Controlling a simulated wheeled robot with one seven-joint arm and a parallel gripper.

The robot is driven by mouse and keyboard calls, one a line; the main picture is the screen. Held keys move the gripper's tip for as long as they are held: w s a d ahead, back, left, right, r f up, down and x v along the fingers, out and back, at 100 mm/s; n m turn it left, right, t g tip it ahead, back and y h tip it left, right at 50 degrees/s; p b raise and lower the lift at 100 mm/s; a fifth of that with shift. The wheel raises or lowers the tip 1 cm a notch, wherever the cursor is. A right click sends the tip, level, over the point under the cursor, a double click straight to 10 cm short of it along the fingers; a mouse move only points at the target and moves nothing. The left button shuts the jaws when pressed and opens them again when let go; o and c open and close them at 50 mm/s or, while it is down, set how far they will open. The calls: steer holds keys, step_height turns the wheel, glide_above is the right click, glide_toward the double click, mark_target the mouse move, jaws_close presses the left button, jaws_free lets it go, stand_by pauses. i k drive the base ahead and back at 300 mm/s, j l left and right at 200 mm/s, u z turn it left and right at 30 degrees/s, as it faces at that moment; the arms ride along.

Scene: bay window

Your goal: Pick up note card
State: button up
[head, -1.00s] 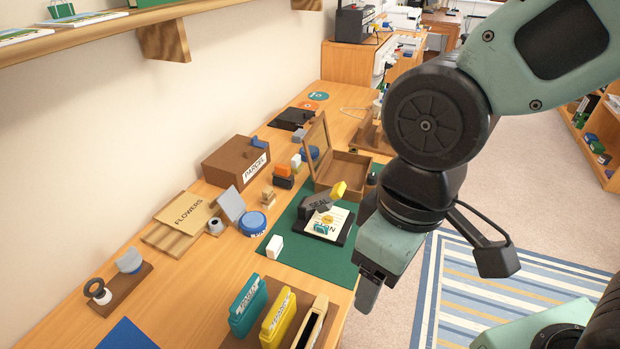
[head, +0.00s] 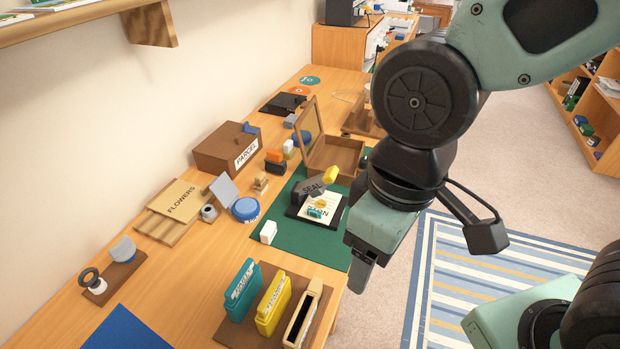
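A white card with printed lettering (head: 323,213), which looks like the note card, lies on a black tray (head: 297,212) on the green mat (head: 290,240). A dark block marked SEAL and small yellow and teal pieces lie over or beside the card and hide part of it. My gripper (head: 358,278) hangs in front of the desk's right edge, to the right of and nearer than the card, apart from it. Its fingers are seen edge-on, so their opening is not clear. I see nothing held.
An open wooden box (head: 335,157) stands behind the black tray. A white block (head: 268,232) and a blue round tin (head: 245,209) stand to its left. A wooden holder with teal, yellow and cream upright cases (head: 271,305) is in front. A brown parcel box (head: 226,148) stands farther back.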

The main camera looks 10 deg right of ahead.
mark_target(321, 201)
steer(key=i+l, duration=0.15)
steer(key=l, duration=0.3)
steer(key=i+l, duration=0.1)
steer(key=l, duration=0.3)
steer(key=i+l+u, duration=0.1)
steer(key=l, duration=0.35)
steer(key=i+l, duration=0.15)
steer(key=l, duration=0.3)
